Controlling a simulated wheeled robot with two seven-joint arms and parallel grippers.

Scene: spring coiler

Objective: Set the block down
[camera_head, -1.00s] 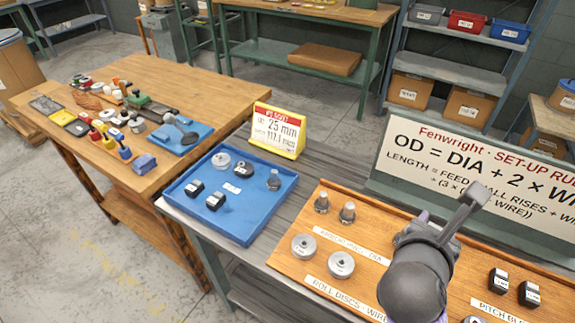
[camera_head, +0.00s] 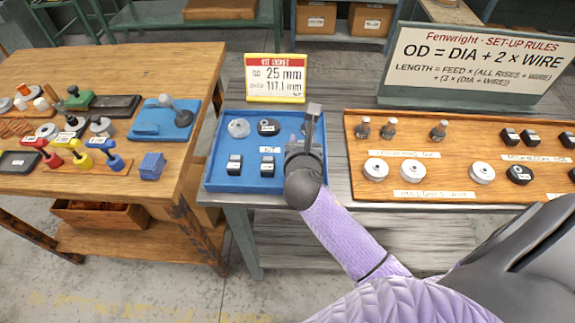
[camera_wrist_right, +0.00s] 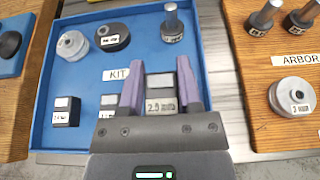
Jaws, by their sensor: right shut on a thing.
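My right gripper (camera_head: 311,112) is over the right part of the blue tray (camera_head: 245,182). In the right wrist view its purple fingers (camera_wrist_right: 159,80) are shut on a dark block with a pale top and a number label (camera_wrist_right: 160,92). The fingers hide the block's sides, and I cannot tell whether it touches the tray floor. Two similar blocks stand left of it in the tray, the far left one (camera_wrist_right: 67,110) and a nearer one (camera_wrist_right: 108,104). My left gripper is not in view.
The tray also holds a silver disc (camera_wrist_right: 73,45), a black disc (camera_wrist_right: 111,37), an arbor (camera_wrist_right: 171,25) and a KIT label (camera_wrist_right: 116,75). A wooden board (camera_head: 440,156) with arbors, discs and blocks lies to the right. A yellow-framed ticket (camera_head: 276,79) stands behind the tray.

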